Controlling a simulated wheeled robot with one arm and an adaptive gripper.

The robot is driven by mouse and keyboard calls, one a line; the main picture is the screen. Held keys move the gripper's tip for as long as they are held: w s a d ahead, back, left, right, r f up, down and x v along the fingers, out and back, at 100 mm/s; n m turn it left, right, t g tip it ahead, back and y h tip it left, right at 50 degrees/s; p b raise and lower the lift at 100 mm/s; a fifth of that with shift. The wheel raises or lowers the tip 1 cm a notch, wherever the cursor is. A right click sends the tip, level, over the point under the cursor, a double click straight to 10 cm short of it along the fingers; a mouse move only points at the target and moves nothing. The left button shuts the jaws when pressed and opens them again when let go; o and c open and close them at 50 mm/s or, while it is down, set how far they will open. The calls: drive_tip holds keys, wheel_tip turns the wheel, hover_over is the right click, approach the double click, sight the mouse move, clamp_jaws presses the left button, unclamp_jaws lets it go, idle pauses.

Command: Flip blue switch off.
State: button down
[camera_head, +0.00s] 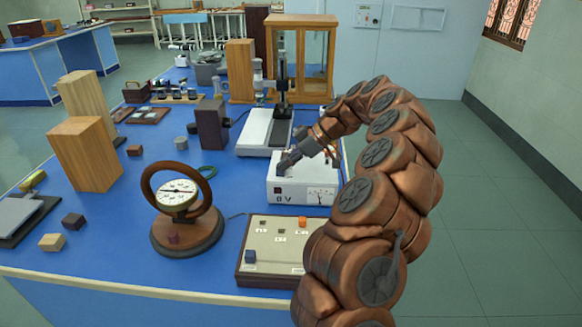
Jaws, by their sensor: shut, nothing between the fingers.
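A white power box (284,190) with a "0 V" marking and a meter dial stands on the bench. My gripper (284,167) is shut and empty, its tips at the top left of this box; I cannot tell whether they touch it. No blue switch shows clearly on the box; the gripper hides part of its top. A small dark blue block-like piece (250,256) sits at the front left of a grey panel (270,262) with a brown frame; I cannot tell if it is a switch.
A round dial instrument with a brown ring (177,195) stands left of the panel. An orange piece (303,222) sits at the panel's back right. Wooden blocks (88,155) stand at the left, and a microscope-like stand (281,80) behind the box. Floor at the right is clear.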

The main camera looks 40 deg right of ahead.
drive_tip(key=shift+f, duration=0.1)
drive_tip(key=shift+w+d, duration=0.35)
drive_tip(key=shift+w, duration=0.05)
drive_tip(key=shift+w+d+r+b, duration=0.2)
drive_tip(key=shift+w+r+b, duration=0.05)
drive_tip(key=shift+b, duration=0.05)
drive_tip(key=shift+r, duration=0.1)
drive_tip(key=r, duration=0.3)
drive_tip(key=shift+w+d+r, duration=0.2)
drive_tip(key=shift+r, duration=0.2)
drive_tip(key=shift+v, duration=0.9)
drive_tip(key=p+v, duration=0.2)
drive_tip(key=v, duration=0.6)
